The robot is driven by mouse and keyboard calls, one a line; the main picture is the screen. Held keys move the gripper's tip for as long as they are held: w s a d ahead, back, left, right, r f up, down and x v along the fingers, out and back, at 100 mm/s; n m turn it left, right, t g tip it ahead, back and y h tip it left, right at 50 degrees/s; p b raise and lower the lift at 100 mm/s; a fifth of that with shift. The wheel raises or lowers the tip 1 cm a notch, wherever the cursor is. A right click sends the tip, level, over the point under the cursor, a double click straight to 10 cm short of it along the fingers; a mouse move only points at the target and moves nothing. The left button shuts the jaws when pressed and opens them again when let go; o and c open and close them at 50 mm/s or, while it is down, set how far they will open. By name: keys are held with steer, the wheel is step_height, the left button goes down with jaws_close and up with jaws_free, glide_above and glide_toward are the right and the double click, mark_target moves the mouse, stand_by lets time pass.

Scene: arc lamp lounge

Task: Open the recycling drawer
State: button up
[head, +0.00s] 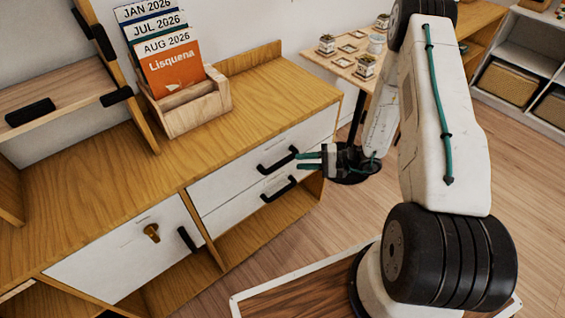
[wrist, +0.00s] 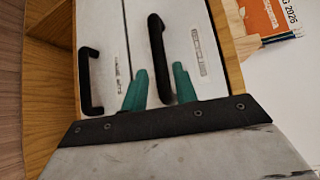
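Two white drawers sit one above the other in the wooden cabinet. The upper drawer (head: 236,174) has a black bar handle (head: 277,161), and the lower drawer (head: 232,213) has another (head: 279,189). Each front bears a small label; I cannot read either, so I cannot tell which drawer is for recycling. Both drawers look closed. My gripper (head: 299,161) is open, its green fingers pointing at the upper handle's right part. In the wrist view, the upper handle (wrist: 156,40) shows between the two fingertips (wrist: 159,68); contact cannot be told. The lower handle (wrist: 88,80) is left of them.
A white door (head: 115,262) with a brass key-like piece and black handle is at the left. A wooden file holder (head: 190,108) stands on the cabinet top. A small table (head: 345,64) with potted plants stands behind. Floor in front is partly clear.

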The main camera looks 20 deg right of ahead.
mark_target(287, 162)
steer(key=x, duration=0.7)
steer(key=shift+w+a+f, duration=0.2)
steer(key=shift+a, duration=0.15)
jaws_close()
